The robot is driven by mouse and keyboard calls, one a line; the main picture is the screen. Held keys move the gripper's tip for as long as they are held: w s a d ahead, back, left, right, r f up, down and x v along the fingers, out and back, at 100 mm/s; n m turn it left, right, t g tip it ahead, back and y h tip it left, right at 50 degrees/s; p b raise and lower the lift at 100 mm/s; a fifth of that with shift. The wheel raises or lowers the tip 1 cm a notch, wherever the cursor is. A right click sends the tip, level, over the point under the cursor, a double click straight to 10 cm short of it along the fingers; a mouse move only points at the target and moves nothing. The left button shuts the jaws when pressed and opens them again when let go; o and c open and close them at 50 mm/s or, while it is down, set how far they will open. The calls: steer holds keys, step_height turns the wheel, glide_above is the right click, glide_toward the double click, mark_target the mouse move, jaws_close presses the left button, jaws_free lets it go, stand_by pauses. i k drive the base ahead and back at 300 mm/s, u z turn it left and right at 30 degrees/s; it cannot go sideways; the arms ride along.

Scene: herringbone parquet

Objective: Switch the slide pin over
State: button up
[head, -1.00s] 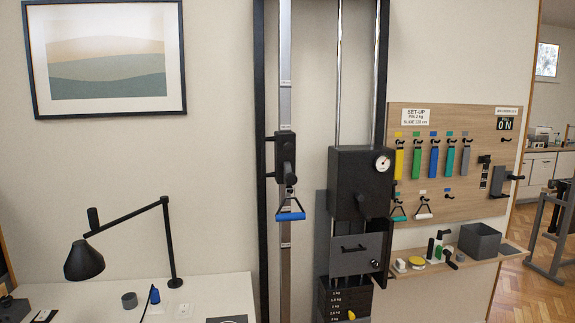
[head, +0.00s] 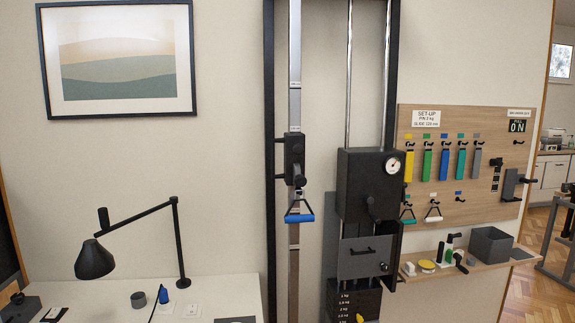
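A black slide carriage (head: 294,158) sits on the upright grey rail (head: 295,105) with measure marks. A dark knob (head: 300,181) sticks out at its lower front; I cannot tell whether this is the slide pin or how it is set. A blue-gripped handle (head: 299,217) hangs below the carriage. A yellow pin (head: 360,318) shows at the labelled weight stack (head: 345,299) at the bottom edge. A set-up sign (head: 433,118) reads pin 2 kg and a slide value too small to read surely. My gripper is not in view.
A black box with a dial (head: 368,185) stands right of the rail. A pegboard (head: 460,165) holds coloured bands and handles; a shelf (head: 482,262) below carries small parts and a grey bin (head: 490,243). A white desk (head: 215,296) with a black lamp (head: 95,259) stands at left.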

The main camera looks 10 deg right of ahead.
mark_target(297, 149)
steer(key=z, duration=0.05)
steer(key=k, duration=0.5)
steer(key=u, duration=1.05)
steer(key=i, duration=1.35)
steer(key=z, duration=0.15)
